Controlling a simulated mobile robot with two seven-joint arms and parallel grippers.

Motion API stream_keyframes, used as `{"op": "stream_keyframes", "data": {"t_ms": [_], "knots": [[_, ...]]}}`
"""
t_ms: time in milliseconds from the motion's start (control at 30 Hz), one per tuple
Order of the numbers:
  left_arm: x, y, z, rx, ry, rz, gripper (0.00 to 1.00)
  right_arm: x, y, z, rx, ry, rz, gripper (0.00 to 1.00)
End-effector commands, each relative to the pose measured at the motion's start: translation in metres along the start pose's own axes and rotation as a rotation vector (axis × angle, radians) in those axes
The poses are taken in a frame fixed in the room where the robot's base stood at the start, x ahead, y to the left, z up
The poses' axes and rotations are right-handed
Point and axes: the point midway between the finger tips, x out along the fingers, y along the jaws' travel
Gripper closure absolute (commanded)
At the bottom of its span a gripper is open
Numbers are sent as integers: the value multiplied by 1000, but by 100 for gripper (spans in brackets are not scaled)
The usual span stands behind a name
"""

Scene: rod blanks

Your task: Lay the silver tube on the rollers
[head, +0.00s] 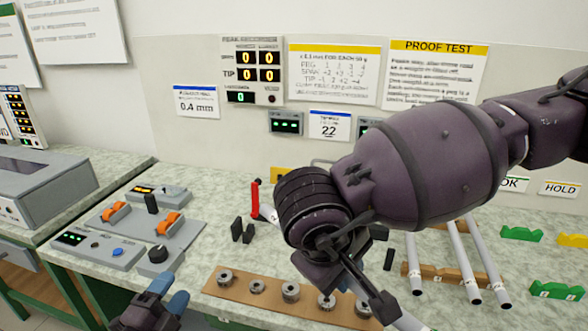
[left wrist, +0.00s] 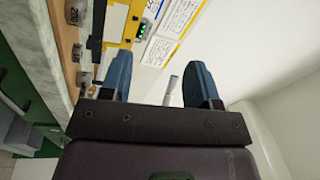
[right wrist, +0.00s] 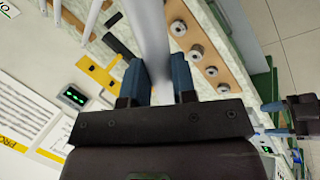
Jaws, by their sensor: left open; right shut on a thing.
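The silver tube (head: 407,321) is held in my right gripper (right wrist: 160,82), which is shut on it. In the right wrist view the tube (right wrist: 150,40) runs away between the blue fingers. In the head view my right forearm and hand hide most of it. The orange rollers (head: 115,212) (head: 168,222) sit on a grey unit (head: 140,228) on the left of the bench, apart from the tube. My left gripper (head: 168,292) is open at the front edge, below the roller unit. In the left wrist view its blue fingers (left wrist: 160,80) are apart with nothing gripped.
Several metal rings stand on a brown board (head: 240,292) at the bench front. Other tubes (head: 462,262) lie on a wooden rack (head: 440,275) at right. Black blocks (head: 242,231) and a red post (head: 255,197) stand mid-bench. Green holders (head: 556,290) are far right.

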Motion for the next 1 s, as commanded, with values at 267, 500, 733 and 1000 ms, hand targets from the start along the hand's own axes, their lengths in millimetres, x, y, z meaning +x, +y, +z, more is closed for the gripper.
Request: {"op": "stream_keyframes", "data": {"t_ms": [267,500,733,1000], "knots": [[71,-74,-38,529,257,-204,44,0,0,0,0,0,0,98],[113,-118,-89,903,479,-383,44,0,0,0,0,0,0,98],[136,-137,-151,1152,740,-551,44,0,0,0,0,0,0,98],[144,-140,-223,1352,1104,-731,44,0,0,0,0,0,0,98]]}}
